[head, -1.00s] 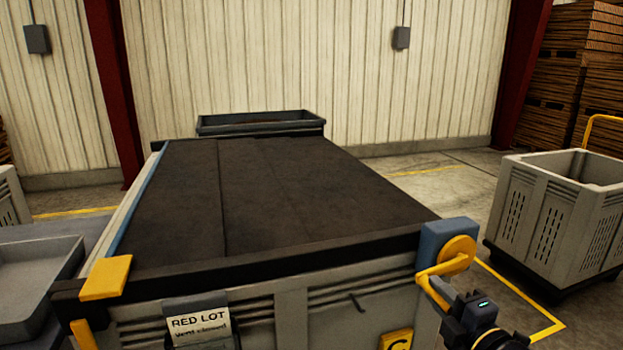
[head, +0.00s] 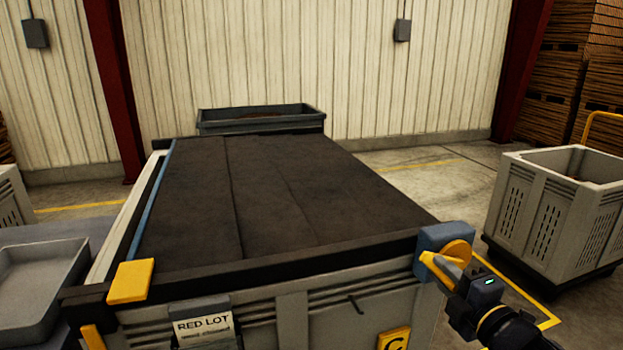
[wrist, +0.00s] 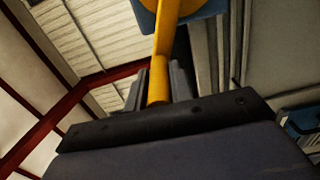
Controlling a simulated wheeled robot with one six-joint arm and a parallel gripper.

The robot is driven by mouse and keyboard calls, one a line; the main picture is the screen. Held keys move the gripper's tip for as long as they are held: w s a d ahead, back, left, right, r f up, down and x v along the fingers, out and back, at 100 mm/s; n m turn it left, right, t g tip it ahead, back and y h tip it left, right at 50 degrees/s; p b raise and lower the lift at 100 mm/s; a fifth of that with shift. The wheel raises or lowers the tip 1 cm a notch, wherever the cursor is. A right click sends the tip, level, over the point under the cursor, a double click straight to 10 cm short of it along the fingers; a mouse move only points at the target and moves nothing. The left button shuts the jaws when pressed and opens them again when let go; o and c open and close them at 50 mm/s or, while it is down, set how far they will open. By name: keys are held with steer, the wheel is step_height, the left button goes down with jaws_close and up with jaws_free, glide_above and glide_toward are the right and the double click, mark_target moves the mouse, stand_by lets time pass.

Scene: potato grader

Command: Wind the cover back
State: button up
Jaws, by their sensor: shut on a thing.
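A dark cover (head: 280,195) lies over most of the grey bin's top. Its blue leading bar (head: 152,202) stands a little in from the left side, with a narrow dark gap beside it. A yellow crank (head: 459,248) sits on a blue housing (head: 430,238) at the bin's near right corner. My gripper (head: 446,268) is shut on the crank's handle. In the wrist view the yellow handle (wrist: 167,55) runs between the two grey fingers (wrist: 157,88). What lies under the cover is hidden.
A tag reading RED LOT (head: 203,328) hangs on the bin's front (head: 305,310). A yellow block (head: 131,281) is at its near left corner. A grey tray (head: 38,275) stands left. A slatted crate (head: 552,210) stands right, with open floor between.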

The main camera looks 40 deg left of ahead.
steer(key=w+d+r+p, duration=0.4)
steer(key=w+d+r, duration=0.1)
steer(key=w, duration=0.2)
steer(key=shift+d+r+p, duration=0.2)
steer(key=shift+d+p, duration=0.15)
steer(key=shift+p, duration=0.05)
stand_by(0.3)
steer(key=shift+w, duration=0.1)
